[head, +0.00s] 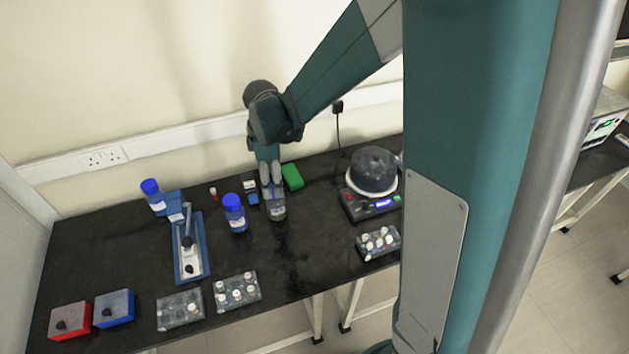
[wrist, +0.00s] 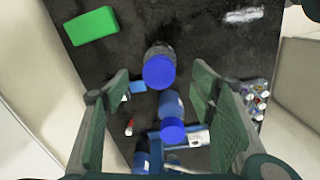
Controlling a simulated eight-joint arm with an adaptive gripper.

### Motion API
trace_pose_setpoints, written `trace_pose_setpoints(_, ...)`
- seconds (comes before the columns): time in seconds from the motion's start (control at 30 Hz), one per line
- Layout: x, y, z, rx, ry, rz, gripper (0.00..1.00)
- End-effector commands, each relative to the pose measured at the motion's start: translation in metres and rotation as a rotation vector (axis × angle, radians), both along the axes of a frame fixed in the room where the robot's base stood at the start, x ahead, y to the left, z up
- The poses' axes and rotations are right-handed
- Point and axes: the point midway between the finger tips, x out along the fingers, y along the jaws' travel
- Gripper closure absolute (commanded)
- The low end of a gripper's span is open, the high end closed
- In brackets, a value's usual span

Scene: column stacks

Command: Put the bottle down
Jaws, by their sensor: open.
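A clear bottle (head: 277,210) stands upright on the dark bench in the head view, directly under my gripper (head: 271,178), whose fingers hide its top. In the wrist view the bottle (wrist: 160,68) shows its blue cap and dark body from above, lined up with the gap between my fingers. My gripper is open, with a green-padded finger on each side of the gap. I cannot tell whether the fingertips still reach down beside the cap.
A blue bottle (head: 234,213) stands just left, and another blue-capped bottle (head: 152,194) farther left. A green box (head: 292,177) lies close behind on the right. A hotplate device (head: 370,200), vial racks (head: 237,290) and a blue-based stand (head: 191,250) surround a clear front-middle patch.

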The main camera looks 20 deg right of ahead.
Motion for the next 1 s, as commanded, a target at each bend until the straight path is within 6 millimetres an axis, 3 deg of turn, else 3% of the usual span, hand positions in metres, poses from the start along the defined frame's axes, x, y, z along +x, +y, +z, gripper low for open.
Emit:
trace_pose_setpoints(0.47, -0.035, -0.023, 0.063, 0.029, -0.103, -0.235, 0.44)
trace_pose_setpoints(1.0, -0.089, -0.052, 0.127, 0.098, -0.236, -0.548, 0.44)
